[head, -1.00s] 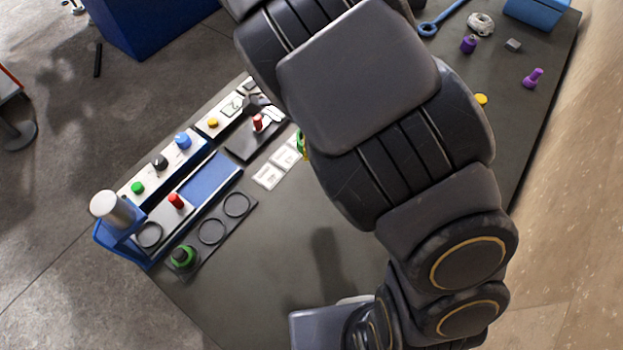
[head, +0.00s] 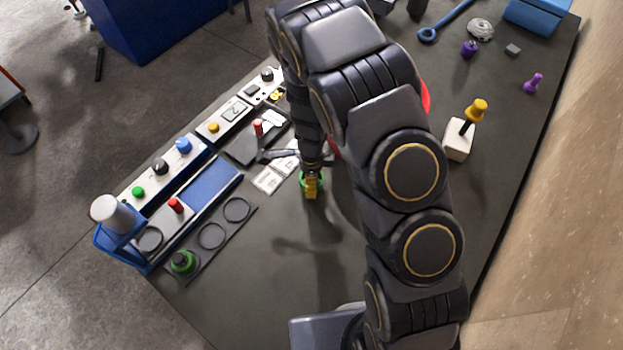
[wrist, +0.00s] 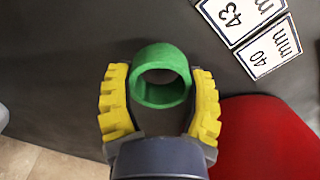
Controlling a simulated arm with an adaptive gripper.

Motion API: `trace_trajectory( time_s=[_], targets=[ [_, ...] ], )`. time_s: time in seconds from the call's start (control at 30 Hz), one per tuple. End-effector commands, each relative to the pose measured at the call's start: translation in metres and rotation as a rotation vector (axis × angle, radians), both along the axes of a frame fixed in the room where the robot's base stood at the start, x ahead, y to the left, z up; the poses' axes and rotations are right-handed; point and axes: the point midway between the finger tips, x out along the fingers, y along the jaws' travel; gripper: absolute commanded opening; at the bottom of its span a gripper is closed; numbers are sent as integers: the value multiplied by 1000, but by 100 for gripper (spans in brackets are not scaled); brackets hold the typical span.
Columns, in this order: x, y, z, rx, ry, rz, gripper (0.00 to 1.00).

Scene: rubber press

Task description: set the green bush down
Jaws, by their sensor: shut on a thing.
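The green bush (wrist: 158,54) is a short hollow ring, seen between the two yellow ribbed fingers in the wrist view. My gripper (wrist: 160,95) is shut on it, one finger at each side. In the head view my gripper (head: 312,187) points down over the dark table, right of the size labels and the black plate with ring recesses. Only a little green shows around the fingers there. I cannot tell whether the bush touches the table.
Cards reading 43 mm (wrist: 238,14) and 40 mm (wrist: 268,50) lie beside the bush. A red round thing (wrist: 265,140) is close at right. The black recessed plate (head: 225,222) holds a green-and-black piece (head: 182,262). The table in front of my gripper is clear.

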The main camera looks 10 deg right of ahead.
Motion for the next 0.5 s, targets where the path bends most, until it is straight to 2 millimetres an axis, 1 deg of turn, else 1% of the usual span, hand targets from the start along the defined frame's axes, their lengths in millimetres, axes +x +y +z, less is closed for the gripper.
trace_trajectory(
  time_s=[0.03, 0.1, 0.37, 0.47, 0.5],
  targets=[
    [-1, 1, -7, 2, 4, 0, 28],
    [-1, 0, -12, 2, 4, 0, 28],
    [-1, 0, -12, 0, 2, 0, 28],
    [-1, 0, -15, 0, 2, 0, 28],
    [0, 0, -15, 0, 1, 0, 73]
  ],
)
